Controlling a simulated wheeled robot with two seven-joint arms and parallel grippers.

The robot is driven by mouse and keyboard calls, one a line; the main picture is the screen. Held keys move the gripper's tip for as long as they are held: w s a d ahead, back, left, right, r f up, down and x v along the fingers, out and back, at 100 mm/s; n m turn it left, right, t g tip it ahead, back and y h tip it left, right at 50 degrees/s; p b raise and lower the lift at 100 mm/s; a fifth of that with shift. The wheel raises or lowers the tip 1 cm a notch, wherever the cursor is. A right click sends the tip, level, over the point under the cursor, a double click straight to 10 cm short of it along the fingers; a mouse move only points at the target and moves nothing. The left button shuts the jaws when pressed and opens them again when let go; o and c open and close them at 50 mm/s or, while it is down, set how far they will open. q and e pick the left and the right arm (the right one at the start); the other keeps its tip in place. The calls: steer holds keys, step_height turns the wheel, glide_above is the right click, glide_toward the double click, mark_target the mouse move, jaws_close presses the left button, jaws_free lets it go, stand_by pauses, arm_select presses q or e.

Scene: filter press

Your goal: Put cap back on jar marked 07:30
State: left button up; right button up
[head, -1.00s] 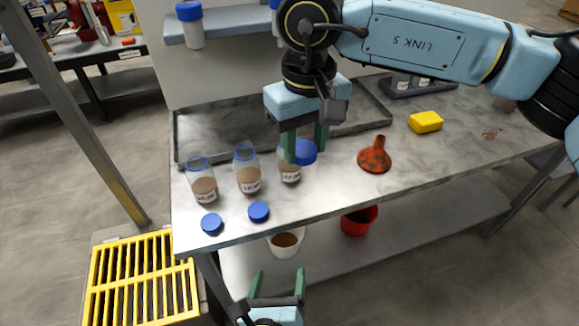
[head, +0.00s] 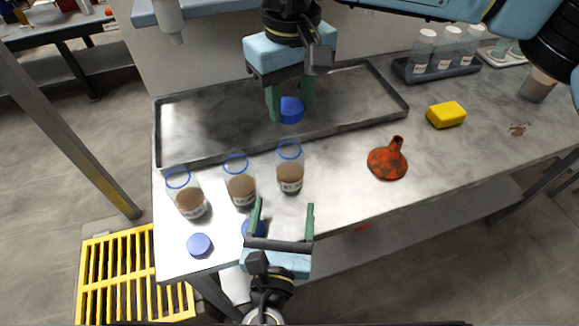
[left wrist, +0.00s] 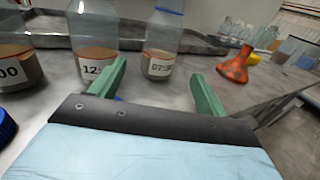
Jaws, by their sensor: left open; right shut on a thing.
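The jar marked 07:30 (head: 290,172) stands upright and uncapped on the table, rightmost of three jars with brown contents. Its label partly shows in the left wrist view (left wrist: 161,65). My right gripper (head: 290,113) is shut on a blue cap (head: 291,106), apart from the jar and beyond its open mouth in the head view. My left gripper (head: 284,206) is open and empty at the table's front edge, its fingers pointing towards the jar. In the left wrist view the jar shows between and beyond its fingers (left wrist: 158,75).
Two other open jars (head: 239,185) (head: 187,198) stand to the left. One blue cap (head: 199,244) lies in front; another (head: 250,229) is partly hidden by my left gripper. An orange funnel (head: 387,163) and yellow sponge (head: 446,115) are right. An empty grey tray (head: 215,118) lies behind.

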mark_target(291, 123)
arm_select(q)
steer(key=w, duration=0.4)
steer(key=w+d, duration=0.1)
steer(key=w, duration=0.6)
steer(key=shift+w+d, duration=0.2)
steer(key=shift+w, duration=0.1)
steer(key=c, duration=1.5)
arm_select(e)
steer(key=shift+f, duration=2.5)
steer(key=shift+f, duration=0.9)
steer(key=shift+f, duration=0.55)
